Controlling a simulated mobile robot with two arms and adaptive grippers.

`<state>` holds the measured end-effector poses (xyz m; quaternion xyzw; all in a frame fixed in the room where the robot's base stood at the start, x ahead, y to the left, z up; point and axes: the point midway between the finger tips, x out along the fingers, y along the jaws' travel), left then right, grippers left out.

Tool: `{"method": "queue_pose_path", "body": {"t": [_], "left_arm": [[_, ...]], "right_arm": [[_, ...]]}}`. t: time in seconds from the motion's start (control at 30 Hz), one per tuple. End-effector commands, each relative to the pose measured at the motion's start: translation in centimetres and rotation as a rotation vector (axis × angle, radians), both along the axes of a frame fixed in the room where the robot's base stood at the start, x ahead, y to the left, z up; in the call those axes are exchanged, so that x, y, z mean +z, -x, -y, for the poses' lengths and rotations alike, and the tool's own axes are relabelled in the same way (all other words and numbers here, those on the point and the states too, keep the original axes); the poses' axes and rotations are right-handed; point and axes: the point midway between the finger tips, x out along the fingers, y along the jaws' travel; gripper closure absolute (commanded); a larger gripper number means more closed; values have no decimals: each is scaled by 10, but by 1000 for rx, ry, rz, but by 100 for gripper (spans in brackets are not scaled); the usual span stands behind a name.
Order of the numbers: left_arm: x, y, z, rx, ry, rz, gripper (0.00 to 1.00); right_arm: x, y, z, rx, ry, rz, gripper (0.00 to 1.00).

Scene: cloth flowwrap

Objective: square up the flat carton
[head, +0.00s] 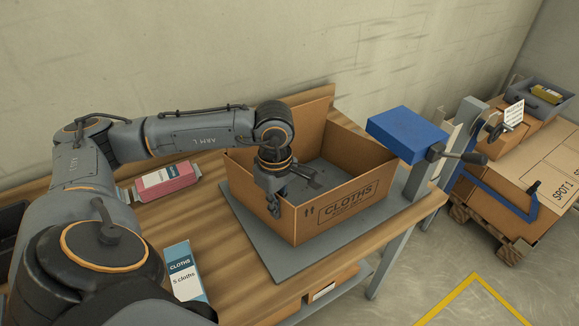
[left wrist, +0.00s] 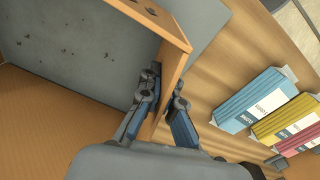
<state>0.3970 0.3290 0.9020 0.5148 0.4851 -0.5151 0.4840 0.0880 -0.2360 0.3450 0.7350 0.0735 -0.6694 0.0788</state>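The brown carton (head: 345,212), marked CLOTHS, stands opened up with its top open on a grey plate (head: 262,240). Its walls form a roughly rectangular frame, and a grey floor with dark spots shows inside. My left gripper (head: 274,208) points down at the carton's near left corner. In the left wrist view the fingers (left wrist: 168,78) straddle the top of one carton wall (left wrist: 178,35), one inside and one outside. The tips appear closed on the wall. My right gripper is not in view.
A pink pack (head: 167,182) and a light blue pack (head: 183,270) lie left of the plate. A yellow pack (left wrist: 285,118) shows in the wrist view. A blue block (head: 405,133) on a post stands beside the carton's right side. Stacked cartons (head: 545,175) are at right.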

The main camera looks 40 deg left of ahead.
Motion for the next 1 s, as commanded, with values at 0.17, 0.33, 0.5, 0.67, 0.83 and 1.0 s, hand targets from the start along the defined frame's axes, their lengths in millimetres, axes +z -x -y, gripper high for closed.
{"method": "queue_pose_path", "body": {"t": [0.17,0.33,0.5,0.67,0.83,1.0], "left_arm": [[-4,24,-4,-121,-2,2,100],[-2,38,-7,-206,-1,3,100],[-1,47,-9,-256,1,3,100],[0,51,-10,-276,1,2,100],[1,51,-11,-281,0,1,100],[1,52,-11,-281,-1,-1,100]], "right_arm": [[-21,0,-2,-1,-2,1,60],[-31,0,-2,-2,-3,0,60],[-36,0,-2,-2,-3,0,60],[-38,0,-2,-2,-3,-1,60],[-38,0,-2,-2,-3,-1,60],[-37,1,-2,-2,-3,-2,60]]}}
